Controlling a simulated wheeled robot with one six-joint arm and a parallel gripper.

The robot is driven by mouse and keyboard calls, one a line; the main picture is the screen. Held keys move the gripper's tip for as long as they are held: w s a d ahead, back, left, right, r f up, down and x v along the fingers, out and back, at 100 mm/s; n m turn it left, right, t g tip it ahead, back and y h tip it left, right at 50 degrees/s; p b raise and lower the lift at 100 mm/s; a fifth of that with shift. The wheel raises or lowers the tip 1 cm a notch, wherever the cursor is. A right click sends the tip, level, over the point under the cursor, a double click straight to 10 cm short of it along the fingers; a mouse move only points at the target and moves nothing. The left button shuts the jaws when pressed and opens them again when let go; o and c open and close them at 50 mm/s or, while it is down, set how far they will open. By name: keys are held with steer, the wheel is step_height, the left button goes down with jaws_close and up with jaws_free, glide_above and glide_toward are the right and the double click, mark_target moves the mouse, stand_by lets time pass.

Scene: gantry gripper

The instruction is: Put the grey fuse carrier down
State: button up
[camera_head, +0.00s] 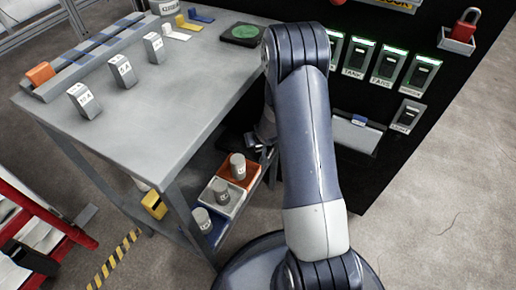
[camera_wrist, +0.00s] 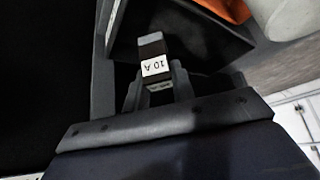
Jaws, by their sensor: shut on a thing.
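My gripper (camera_wrist: 156,84) is shut on a grey fuse carrier (camera_wrist: 151,45) with a white label reading "10 A". In the wrist view the carrier sticks out beyond the fingers. In the head view my gripper (camera_head: 262,140) is beside the right edge of the workbench, below its top and near the lower shelf. My arm partly hides it there, and I cannot clearly make out the held carrier. Several similar grey labelled carriers, one of them the middle carrier (camera_head: 123,71), stand on the bench top (camera_head: 190,95).
On the lower shelf are an orange-red bin (camera_head: 245,172), a white bin (camera_head: 207,197) and a blue bin (camera_head: 216,236), with grey cylinders. A black panel (camera_head: 375,190) with several labelled switch units stands at the right. The bench top's front right is clear.

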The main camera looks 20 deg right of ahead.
steer(key=shift+f+b, duration=1)
steer(key=shift+f, duration=0.6)
steer(key=shift+f, duration=0.2)
steer(key=o, duration=0.9)
steer(key=shift+o, duration=0.2)
steer(key=shift+r, duration=0.1)
steer(key=shift+r, duration=0.15)
steer(key=p+v, duration=0.5)
steer(key=v, duration=0.7)
